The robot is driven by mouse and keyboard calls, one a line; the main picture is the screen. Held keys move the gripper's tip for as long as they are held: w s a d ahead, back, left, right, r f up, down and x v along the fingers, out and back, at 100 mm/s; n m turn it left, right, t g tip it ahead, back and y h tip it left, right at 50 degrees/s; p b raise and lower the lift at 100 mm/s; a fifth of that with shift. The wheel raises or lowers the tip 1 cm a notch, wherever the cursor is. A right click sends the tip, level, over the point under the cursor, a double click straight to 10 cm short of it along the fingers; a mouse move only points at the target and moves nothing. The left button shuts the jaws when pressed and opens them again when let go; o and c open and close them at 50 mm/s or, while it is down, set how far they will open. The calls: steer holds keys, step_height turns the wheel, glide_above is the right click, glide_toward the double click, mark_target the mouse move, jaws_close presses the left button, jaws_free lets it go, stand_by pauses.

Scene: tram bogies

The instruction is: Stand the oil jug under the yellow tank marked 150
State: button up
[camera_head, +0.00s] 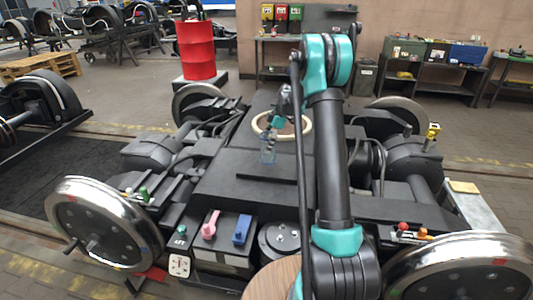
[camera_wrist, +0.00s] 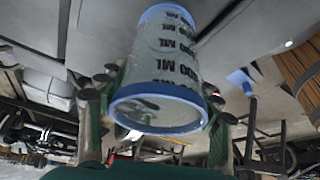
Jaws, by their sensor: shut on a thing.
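The oil jug (camera_head: 268,154) is a clear beaker with blue rims, held in front of the round ring on the bogie in the head view. In the wrist view the jug (camera_wrist: 165,65) fills the centre, with dark "ML" lettering on its wall. My gripper (camera_head: 271,137) is shut on the jug, with one finger on each side of it in the wrist view. A small yellow tank (camera_head: 267,13) hangs on the back wall beside green and red ones. Its marking is too small to read.
The bogie frame (camera_head: 235,190) with large metal wheels fills the foreground. A red drum (camera_head: 196,50) stands behind it at left. Low workbenches with boxes (camera_head: 468,54) line the back wall. Grey floor is open between the bogie and the benches.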

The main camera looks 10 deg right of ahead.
steer(key=shift+f, duration=2.3)
steer(key=o, duration=1.3)
steer(key=shift+c, duration=0.2)
